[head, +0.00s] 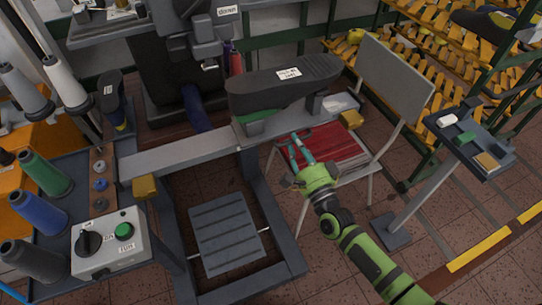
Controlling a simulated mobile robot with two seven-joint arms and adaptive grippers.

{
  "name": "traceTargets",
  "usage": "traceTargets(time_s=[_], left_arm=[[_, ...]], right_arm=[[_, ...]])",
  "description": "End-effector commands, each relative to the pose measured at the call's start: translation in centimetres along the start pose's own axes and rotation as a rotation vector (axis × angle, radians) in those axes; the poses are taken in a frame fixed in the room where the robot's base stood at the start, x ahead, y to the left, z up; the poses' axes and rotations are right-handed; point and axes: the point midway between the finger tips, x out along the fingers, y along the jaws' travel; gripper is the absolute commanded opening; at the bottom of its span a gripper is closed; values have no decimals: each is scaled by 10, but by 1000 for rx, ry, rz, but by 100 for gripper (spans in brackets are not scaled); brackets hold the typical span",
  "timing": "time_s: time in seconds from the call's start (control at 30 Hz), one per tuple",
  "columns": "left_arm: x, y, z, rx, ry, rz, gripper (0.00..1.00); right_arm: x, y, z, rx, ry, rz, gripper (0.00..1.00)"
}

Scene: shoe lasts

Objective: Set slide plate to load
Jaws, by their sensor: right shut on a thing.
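The slide plate (246,139) sits under a dark shoe last (270,88) with a white label, toward the right end of the grey rail (180,155). A green piece (257,117) shows under the last. My left gripper is out of view.
Yellow blocks (145,187) (351,118) stand at the rail's ends. A control box (108,243) with a knob and green button is at lower left, beside thread cones (42,212). A chair (396,78) and small side table (468,143) stand right.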

Motion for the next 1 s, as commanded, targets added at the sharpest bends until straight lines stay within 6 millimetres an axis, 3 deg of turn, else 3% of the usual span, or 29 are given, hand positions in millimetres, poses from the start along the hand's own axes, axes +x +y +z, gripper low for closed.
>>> traceTargets(time_s=[0.1, 0.4, 0.6, 1.0], left_arm=[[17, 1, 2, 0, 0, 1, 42], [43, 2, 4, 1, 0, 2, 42], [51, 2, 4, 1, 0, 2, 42], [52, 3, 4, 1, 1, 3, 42]], right_arm=[[0, 3, -35, -6, 5, -6, 0], [0, 1, -91, -3, 5, -7, 0], [0, -1, -109, -1, 4, -7, 0], [1, -3, -116, 0, 6, -7, 0]])
